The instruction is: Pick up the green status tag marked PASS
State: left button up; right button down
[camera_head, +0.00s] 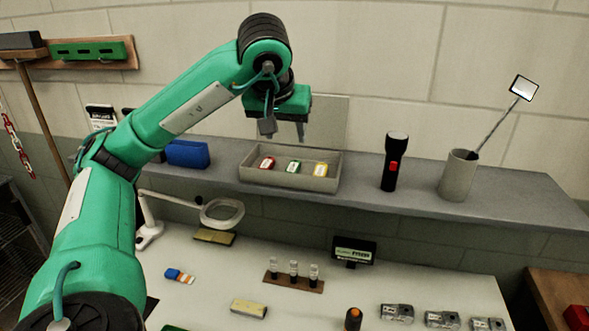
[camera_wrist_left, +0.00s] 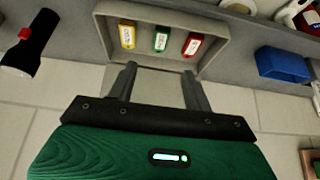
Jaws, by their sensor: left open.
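The green tag (camera_head: 293,166) lies in the middle of a shallow grey tray (camera_head: 289,183) on the shelf, between a red tag (camera_head: 267,163) and a yellow tag (camera_head: 320,170). In the left wrist view the green tag (camera_wrist_left: 161,38) lies just beyond the fingertips, roughly centred between them; its lettering is too small to read. My left gripper (camera_head: 284,136) is open and empty, above the tray and apart from the tags. Its two fingers (camera_wrist_left: 159,72) show spread in the left wrist view. My right gripper is not in view.
On the shelf, a blue case (camera_head: 187,153) stands left of the tray. A black flashlight (camera_head: 395,163) and a cup (camera_head: 458,177) holding an inspection mirror stand right. A wall rises behind. The bench below holds a magnifier (camera_head: 222,213), vials (camera_head: 294,270) and small parts.

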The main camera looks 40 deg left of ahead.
pick_arm(q)
send_near(293, 166)
jog(key=shift+p+x, duration=0.3)
jog(key=shift+x, duration=0.65)
jog(key=shift+w+a+f, duration=0.1)
jog(key=shift+f, duration=0.2)
jog(key=shift+w+a+f, duration=0.1)
jog(key=shift+w+f, duration=0.1)
jog(key=shift+f, duration=0.15)
jog(key=p+x, duration=0.2)
jog(key=x, duration=0.1)
jog(key=shift+w+a+f, duration=0.2)
jog(key=shift+w+f, duration=0.05)
jog(key=shift+w+a+f, duration=0.1)
jog(key=shift+w+f, duration=0.05)
jog(key=shift+f, duration=0.3)
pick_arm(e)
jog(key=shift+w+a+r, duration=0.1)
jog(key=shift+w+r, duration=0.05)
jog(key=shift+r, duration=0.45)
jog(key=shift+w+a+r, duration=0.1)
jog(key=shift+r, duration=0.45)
pick_arm(q)
jog(key=c, duration=1.1)
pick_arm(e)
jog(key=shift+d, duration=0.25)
